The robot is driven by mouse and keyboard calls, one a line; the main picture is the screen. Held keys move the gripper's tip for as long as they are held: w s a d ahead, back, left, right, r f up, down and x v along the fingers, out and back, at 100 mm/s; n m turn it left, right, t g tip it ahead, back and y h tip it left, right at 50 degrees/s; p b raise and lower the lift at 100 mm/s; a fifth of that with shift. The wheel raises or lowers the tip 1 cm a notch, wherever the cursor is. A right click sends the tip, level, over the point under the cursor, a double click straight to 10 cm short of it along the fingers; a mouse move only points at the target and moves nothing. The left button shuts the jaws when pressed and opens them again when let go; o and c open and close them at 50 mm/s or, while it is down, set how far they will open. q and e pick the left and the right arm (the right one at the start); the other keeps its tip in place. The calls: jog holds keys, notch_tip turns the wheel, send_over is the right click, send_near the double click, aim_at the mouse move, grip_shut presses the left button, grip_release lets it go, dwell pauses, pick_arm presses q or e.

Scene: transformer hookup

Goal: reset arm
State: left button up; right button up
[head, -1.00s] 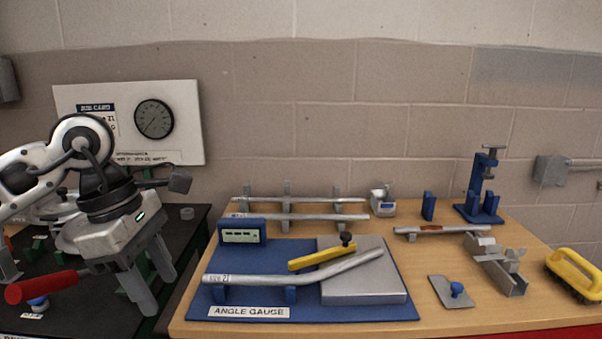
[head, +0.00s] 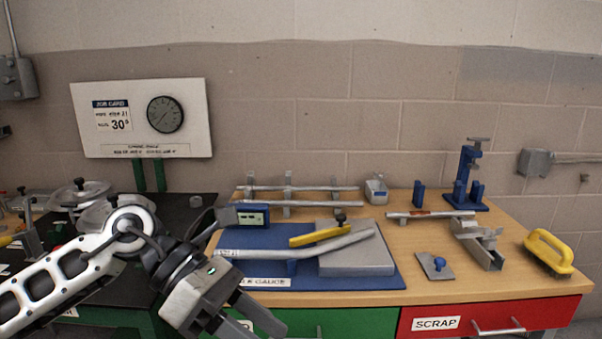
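My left arm comes in from the left, and its gripper (head: 250,320) is at the bottom of the head view, in front of the bench's left part. Its two fingers look apart with nothing between them; the tips are near the picture's lower edge. The gripper and wrist hide the left part of the blue angle gauge board (head: 388,278) and its label. A bent grey pipe (head: 345,241) lies across that board, with a yellow arm (head: 315,235) above it. My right gripper is not in view.
A dark bench (head: 185,208) with round metal parts stands left. The wooden bench (head: 420,285) holds a pipe rack, a blue clamp (head: 468,180), a metal channel (head: 480,245) and a yellow brush (head: 548,252). Below are a green drawer (head: 350,322) and a red SCRAP drawer (head: 545,314).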

pick_arm(q)
jog(key=d+r+n+t+h, duration=0.25)
jog(key=d+n+h, duration=0.35)
jog(key=n+h, duration=0.35)
jog(key=w+a+f+n+t+y, duration=0.35)
jog(key=f+n+t, duration=0.4)
jog(key=n, duration=0.65)
jog(key=w+a+f+n+t+y, duration=0.2)
jog(key=a+f+n+t+y, duration=0.25)
jog(key=n+t, duration=0.8)
jog(key=s+a+f+n+g+y, duration=0.4)
jog(key=s+f+n, duration=0.2)
jog(key=f, duration=0.4)
jog(key=s+a+f+n+g+y, duration=0.4)
jog(key=s+f+n, duration=0.3)
jog(key=f, duration=0.4)
jog(key=shift+s+f+n+y, duration=0.25)
jog(key=shift+n+y, duration=0.15)
jog(key=shift+y, duration=0.35)
jog(key=shift+r+g, duration=0.1)
jog(key=shift+g, duration=0.15)
